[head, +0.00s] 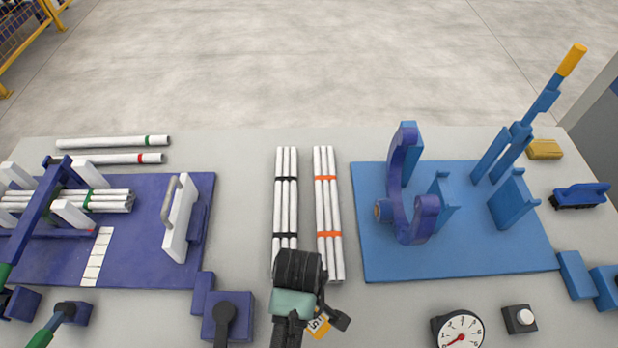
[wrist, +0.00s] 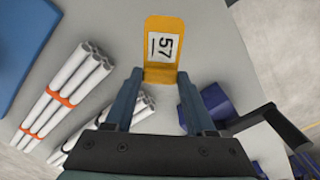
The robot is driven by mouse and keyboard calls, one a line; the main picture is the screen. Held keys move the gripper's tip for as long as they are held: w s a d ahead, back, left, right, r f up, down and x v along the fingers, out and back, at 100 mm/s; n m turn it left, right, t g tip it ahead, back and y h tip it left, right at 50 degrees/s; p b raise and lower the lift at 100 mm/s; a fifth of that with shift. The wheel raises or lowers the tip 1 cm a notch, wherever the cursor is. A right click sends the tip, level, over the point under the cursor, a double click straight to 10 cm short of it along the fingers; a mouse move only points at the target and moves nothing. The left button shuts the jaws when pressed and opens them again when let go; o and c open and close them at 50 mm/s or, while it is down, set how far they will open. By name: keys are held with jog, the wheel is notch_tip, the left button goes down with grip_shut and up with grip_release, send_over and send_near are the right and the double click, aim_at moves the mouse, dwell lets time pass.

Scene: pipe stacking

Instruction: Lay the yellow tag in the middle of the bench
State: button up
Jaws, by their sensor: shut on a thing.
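The yellow tag (wrist: 163,72), with a white label marked 57, is between the fingertips of my gripper (wrist: 160,84) in the wrist view. My gripper is shut on it. In the head view a small part of the tag (head: 318,327) shows below my gripper (head: 311,318), near the front edge of the picture; the rest is hidden by the hand. The bench (head: 246,225) is light grey. I cannot tell how high the tag is above it.
Two white pipe bundles lie mid-bench, one with black bands (head: 286,200), one with orange bands (head: 328,210). A purple fixture (head: 130,270) stands left and a blue one (head: 450,255) right. A gauge (head: 458,330) sits front right. Bare strips flank the bundles.

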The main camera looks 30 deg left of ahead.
jog(key=shift+s+f, duration=0.1)
jog(key=shift+f, duration=3.05)
jog(key=shift+f, duration=0.1)
jog(key=o, duration=1.3)
notch_tip(320, 180, up, 12)
jog(key=shift+r, duration=0.15)
